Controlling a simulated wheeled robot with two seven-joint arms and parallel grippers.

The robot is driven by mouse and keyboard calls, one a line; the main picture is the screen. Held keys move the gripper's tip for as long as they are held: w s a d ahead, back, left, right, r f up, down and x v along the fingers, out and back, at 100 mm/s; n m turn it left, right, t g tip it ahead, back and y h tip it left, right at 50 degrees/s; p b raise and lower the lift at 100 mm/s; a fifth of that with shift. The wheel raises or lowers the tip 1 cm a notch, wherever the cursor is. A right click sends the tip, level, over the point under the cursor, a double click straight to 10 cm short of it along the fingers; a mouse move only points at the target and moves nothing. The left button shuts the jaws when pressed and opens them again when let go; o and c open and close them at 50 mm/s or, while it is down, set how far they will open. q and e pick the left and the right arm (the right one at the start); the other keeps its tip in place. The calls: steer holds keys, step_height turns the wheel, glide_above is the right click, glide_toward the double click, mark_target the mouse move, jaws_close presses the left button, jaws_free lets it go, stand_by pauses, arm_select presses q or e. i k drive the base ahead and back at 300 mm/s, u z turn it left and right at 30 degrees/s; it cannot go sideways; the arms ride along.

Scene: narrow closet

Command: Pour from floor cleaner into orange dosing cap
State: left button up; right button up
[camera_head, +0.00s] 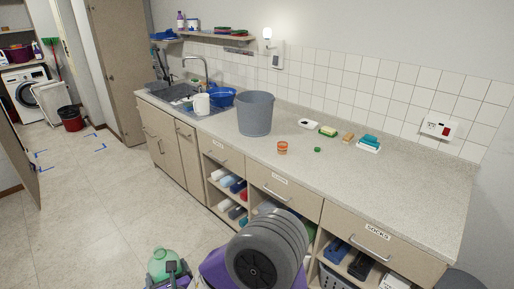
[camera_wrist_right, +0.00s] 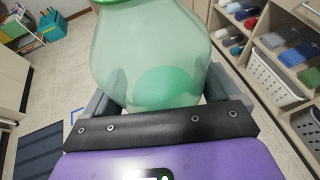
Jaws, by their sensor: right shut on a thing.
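The floor cleaner is a translucent green bottle (camera_head: 162,263) at the bottom of the head view. It fills the top of the right wrist view (camera_wrist_right: 150,55), with a darker green patch inside and a green ring at its top edge. My right gripper (camera_head: 172,270) is shut on it, with grey fingers on both sides of the bottle in the wrist view. The bottle is in front of the counter, away from the cap. The orange dosing cap (camera_head: 282,148) stands on the counter near its front edge. My left gripper is not in view.
A small green lid (camera_head: 317,149) lies right of the cap. A grey bucket (camera_head: 255,114) stands behind and left of it. Sponges (camera_head: 328,131) and a blue-and-white item (camera_head: 369,143) lie near the wall. The counter's right part (camera_head: 410,185) is clear. Open shelves (camera_head: 228,183) are below.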

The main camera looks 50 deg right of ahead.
mark_target(282, 148)
steer(key=z, duration=0.15)
steer(key=i, duration=1.5)
steer(key=z, duration=0.95)
steer(key=i, duration=0.75)
steer(key=z, duration=1.2)
steer(key=i, duration=0.55)
steer(key=z, duration=0.55)
